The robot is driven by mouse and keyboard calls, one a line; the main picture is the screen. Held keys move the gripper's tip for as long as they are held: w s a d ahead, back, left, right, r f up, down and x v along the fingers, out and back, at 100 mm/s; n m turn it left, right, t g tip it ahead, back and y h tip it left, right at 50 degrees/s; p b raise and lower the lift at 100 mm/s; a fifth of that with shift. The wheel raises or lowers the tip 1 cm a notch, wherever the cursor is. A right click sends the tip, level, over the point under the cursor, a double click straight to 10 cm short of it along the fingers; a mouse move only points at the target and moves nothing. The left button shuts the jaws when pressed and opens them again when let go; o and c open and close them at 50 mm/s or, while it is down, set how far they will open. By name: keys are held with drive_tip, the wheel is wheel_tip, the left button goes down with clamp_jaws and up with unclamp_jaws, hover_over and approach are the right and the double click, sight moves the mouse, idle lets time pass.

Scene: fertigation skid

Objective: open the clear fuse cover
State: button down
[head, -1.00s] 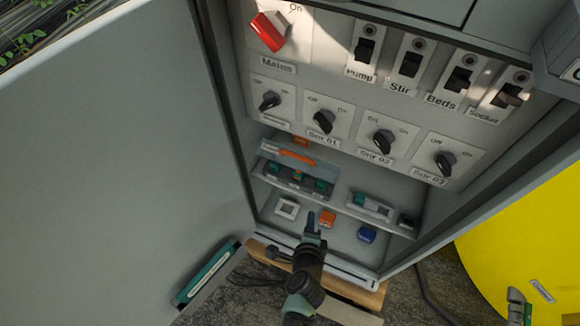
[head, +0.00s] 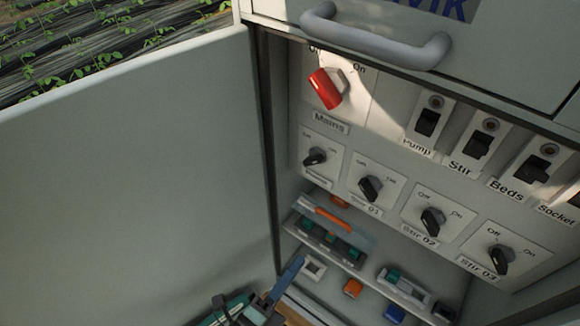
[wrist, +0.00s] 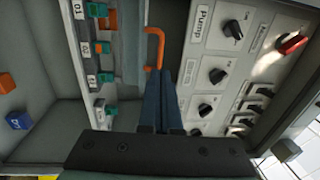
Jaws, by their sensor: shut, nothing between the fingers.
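The clear fuse cover (head: 357,232) is a see-through panel with an orange handle (head: 333,218), above a row of green-and-orange fuses (head: 330,238) in the open cabinet. I cannot tell from its edges whether it sits fully closed. In the wrist view the orange handle (wrist: 152,48) stands just beyond my fingertips, slightly left, and the fuses (wrist: 100,78) run down the left. My gripper (head: 298,262) is shut and empty, with blue fingers, at the cabinet's lower left, below the handle. It also shows in the wrist view (wrist: 172,62). Contact with the handle is not clear.
Rotary switches (head: 370,188) and a red mains knob (head: 326,88) sit above the fuses. The open cabinet door (head: 130,190) bounds the left. An orange block (head: 352,288) and a blue block (head: 394,313) lie on the cabinet floor. A grey bar handle (head: 375,40) juts out above.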

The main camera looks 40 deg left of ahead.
drive_tip(key=b, duration=0.1)
approach(333, 223)
drive_tip(key=w+r, duration=0.4)
drive_tip(key=w, duration=0.1)
drive_tip(key=shift+w, duration=0.25)
